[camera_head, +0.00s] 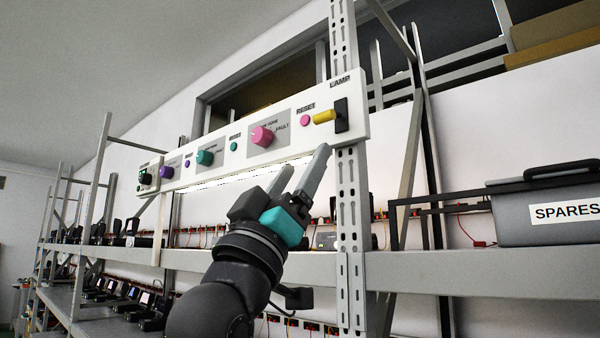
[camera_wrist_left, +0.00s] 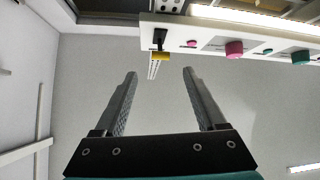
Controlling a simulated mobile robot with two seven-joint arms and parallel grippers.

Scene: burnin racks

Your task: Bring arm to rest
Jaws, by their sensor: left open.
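My left arm (camera_head: 215,305) comes up from the bottom middle in the head view. Its gripper (camera_head: 302,170) points up at the white control panel (camera_head: 215,165), just below its right end. In the left wrist view the gripper's two fingers (camera_wrist_left: 159,75) stand well apart with nothing between them. The panel shows at the top of that view, beyond the fingertips. A yellow lamp handle (camera_head: 325,116) sticks out at the panel's right end and also shows in the left wrist view (camera_wrist_left: 160,56). The fingers appear clear of it. My right gripper is in neither view.
A pink knob (camera_head: 262,137), a pink reset button (camera_head: 305,120) and a teal knob (camera_head: 205,158) sit on the panel. A perforated rack post (camera_head: 348,200) stands right beside the gripper. A grey SPARES bin (camera_head: 510,225) is on the shelf at right. Several devices line the lower shelf.

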